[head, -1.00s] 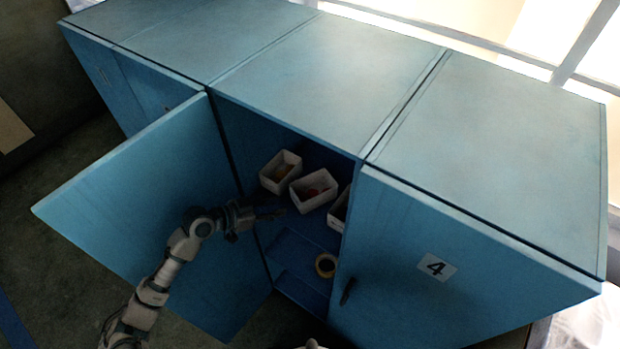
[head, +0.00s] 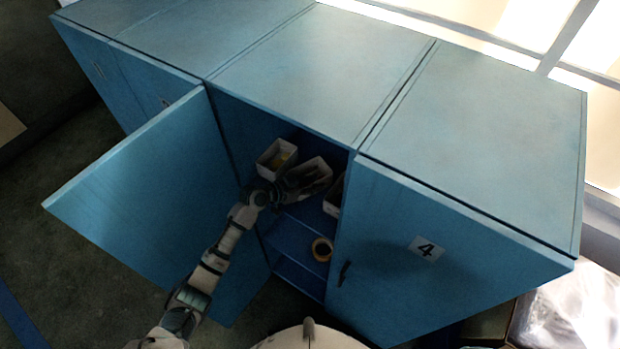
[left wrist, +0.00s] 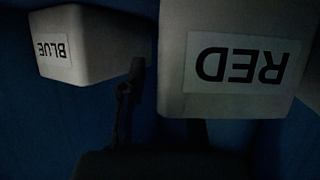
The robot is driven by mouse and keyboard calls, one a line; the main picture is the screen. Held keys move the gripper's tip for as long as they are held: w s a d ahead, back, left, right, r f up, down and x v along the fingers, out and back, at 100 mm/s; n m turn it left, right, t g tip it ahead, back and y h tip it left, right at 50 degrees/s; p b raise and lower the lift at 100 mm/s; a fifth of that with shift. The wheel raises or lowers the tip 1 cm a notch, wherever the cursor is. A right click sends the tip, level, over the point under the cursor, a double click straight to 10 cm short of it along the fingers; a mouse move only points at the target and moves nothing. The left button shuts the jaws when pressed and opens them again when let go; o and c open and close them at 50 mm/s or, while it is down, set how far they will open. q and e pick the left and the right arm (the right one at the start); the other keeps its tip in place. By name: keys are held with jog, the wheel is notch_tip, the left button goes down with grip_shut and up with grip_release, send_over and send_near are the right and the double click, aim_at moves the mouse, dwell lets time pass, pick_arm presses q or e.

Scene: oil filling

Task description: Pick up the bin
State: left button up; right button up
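The middle white bin (head: 316,162) stands on the upper shelf in the open cabinet. In the left wrist view the bin labelled RED (left wrist: 240,100) is close and fills the upper right, its label upside down. My left gripper (head: 300,184) reaches over the front of the middle bin in the head view and covers part of it. In the left wrist view its dark fingers are apart: one lies between the two bins, the other is partly hidden behind the RED bin's front edge. I cannot tell if they touch it. My right gripper is not in view.
The bin labelled BLUE (left wrist: 88,45) is beside the RED one. The open door (head: 140,195) and closed door 4 (head: 440,275) flank the opening.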

pick_arm(q)
jog(key=shift+w+d+f, duration=0.35)
jog(key=shift+w+d, duration=0.05)
jog(key=shift+d, duration=0.25)
grip_shut()
